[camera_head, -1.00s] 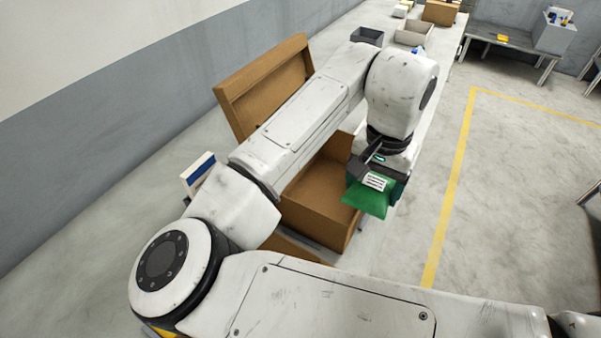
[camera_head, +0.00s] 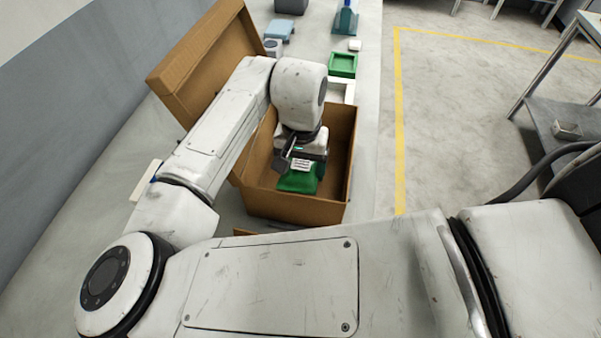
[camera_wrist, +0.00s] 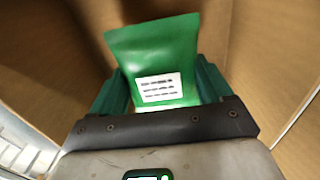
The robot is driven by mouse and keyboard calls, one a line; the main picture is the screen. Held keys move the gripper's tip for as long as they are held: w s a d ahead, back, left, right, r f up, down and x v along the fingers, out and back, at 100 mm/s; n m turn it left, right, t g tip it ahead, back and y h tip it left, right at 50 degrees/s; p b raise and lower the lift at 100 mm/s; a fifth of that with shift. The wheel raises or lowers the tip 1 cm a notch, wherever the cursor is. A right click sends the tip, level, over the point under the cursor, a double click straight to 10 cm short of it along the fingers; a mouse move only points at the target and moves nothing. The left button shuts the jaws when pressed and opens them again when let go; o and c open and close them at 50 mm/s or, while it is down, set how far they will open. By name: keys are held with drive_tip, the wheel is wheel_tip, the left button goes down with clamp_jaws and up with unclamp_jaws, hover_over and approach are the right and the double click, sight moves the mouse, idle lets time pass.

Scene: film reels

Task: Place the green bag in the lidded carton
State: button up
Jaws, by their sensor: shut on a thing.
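The green bag (camera_head: 298,181) with a white printed label is held by my gripper (camera_head: 298,166). In the wrist view, the green bag (camera_wrist: 155,62) sits between the two green fingers of my gripper (camera_wrist: 160,92), which is shut on it. The lidded carton (camera_head: 337,150) is brown cardboard, with its lid (camera_head: 205,62) standing open at the back left. The bag and gripper are within the outline of the carton's opening. Brown carton walls (camera_wrist: 270,50) surround the bag in the wrist view. My arm hides part of the carton's left side, and I cannot tell the gap under the bag.
A green tray (camera_head: 343,65) and a white box (camera_head: 343,90) stand behind the carton on the bench (camera_head: 368,100). A blue item (camera_head: 278,30) and a blue-green bottle-like thing (camera_head: 346,18) stand farther back. A grey metal table (camera_head: 562,128) is at right.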

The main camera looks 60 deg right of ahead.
sight(301, 176)
drive_tip(key=shift+f, duration=1.7)
drive_tip(key=shift+s+f, duration=0.1)
drive_tip(key=o, duration=1.1)
wheel_tip(301, 176, up, 12)
drive_tip(key=shift+r, duration=0.1)
